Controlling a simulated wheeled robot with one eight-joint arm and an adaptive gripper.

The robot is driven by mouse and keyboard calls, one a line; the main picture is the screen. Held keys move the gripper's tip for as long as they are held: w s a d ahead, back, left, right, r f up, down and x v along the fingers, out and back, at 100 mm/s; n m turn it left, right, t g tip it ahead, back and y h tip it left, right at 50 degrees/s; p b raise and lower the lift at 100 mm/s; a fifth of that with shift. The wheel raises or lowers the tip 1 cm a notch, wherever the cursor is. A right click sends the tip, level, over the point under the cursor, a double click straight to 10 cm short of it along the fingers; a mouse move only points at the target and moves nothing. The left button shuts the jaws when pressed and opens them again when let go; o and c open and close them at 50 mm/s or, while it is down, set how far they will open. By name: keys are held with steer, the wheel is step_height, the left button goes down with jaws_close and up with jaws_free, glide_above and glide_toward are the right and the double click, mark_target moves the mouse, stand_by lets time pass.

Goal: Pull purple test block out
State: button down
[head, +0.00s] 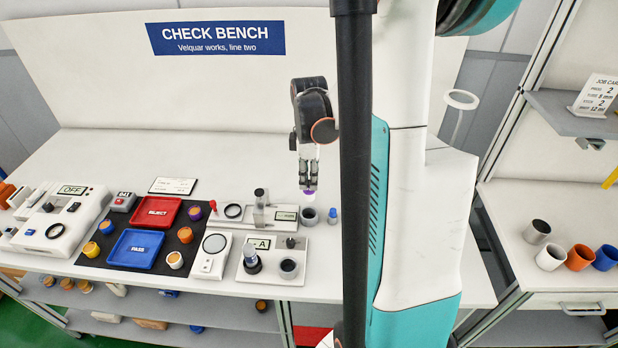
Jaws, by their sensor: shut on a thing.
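A grey round cup (309,217) with a dark opening stands on the bench just below the block in the picture. A strip of white bench shows between block and cup. I cannot tell how high the block is, or whether it is right over the cup or behind it.
A small blue peg (332,216) stands right of the cup. A red tray (156,212) and blue tray (135,249) lie left. The bench behind is clear.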

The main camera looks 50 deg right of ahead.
mark_target(309, 183)
steer(key=shift+r+p, duration=1.4)
steer(key=shift+r, duration=0.9)
